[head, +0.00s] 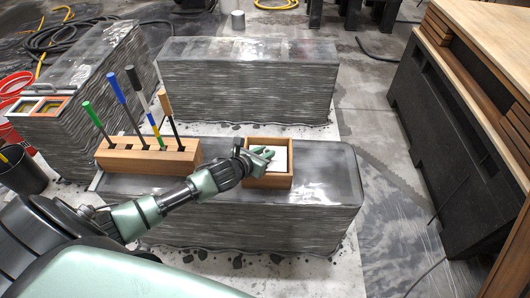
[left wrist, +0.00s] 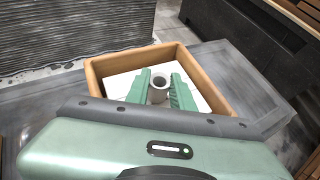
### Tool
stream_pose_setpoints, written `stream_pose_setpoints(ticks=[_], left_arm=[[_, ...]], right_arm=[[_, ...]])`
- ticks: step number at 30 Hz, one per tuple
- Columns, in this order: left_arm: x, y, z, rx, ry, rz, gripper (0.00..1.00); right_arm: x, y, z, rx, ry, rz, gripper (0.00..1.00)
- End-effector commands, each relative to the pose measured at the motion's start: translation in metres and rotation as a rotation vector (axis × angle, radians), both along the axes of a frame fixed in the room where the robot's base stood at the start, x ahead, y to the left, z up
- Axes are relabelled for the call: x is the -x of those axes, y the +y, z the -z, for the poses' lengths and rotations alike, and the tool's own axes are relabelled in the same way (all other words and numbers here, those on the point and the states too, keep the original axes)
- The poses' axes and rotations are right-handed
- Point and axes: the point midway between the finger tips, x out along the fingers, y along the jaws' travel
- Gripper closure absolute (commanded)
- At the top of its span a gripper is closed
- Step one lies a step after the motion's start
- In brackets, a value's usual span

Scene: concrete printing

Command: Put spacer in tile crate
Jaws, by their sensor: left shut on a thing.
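The tile crate (head: 281,183) is a small open wooden box on the near layered concrete block. White tile material shows inside it. In the left wrist view the crate (left wrist: 94,80) surrounds my fingertips as seen from above. My left gripper (head: 262,153) reaches over the crate from the left. My right gripper is not in view.
A wooden tool block (head: 145,158) with several coloured-handled tools stands left of the crate on the same concrete block (head: 330,190). Another concrete block (head: 245,80) stands behind. A dark bench with a wooden top (head: 490,40) is at right.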

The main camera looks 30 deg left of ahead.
Motion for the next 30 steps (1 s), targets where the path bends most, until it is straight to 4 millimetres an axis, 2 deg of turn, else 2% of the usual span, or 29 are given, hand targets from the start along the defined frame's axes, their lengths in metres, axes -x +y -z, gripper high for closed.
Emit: stream_pose_setpoints(ticks=[13, 14, 15, 16, 25, 30], left_arm=[[0.000, 0.000, 0.010, 0.000, -0.001, 0.000, 1.00], [0.000, 0.000, 0.010, 0.000, 0.000, 0.000, 0.69], [0.000, 0.000, 0.010, 0.000, 0.000, 0.000, 0.58], [0.000, 0.000, 0.011, 0.000, 0.000, 0.000, 0.55], [0.000, 0.000, 0.010, 0.000, 0.000, 0.000, 0.55], [0.002, 0.000, -0.006, 0.002, 0.001, -0.001, 0.55]], right_arm=[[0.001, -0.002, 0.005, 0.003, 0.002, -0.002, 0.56], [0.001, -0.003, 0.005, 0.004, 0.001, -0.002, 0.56], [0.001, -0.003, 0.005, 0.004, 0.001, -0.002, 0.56], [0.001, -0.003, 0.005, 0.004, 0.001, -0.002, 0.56], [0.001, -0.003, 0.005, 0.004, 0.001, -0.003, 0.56], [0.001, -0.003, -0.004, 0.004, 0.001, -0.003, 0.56]])
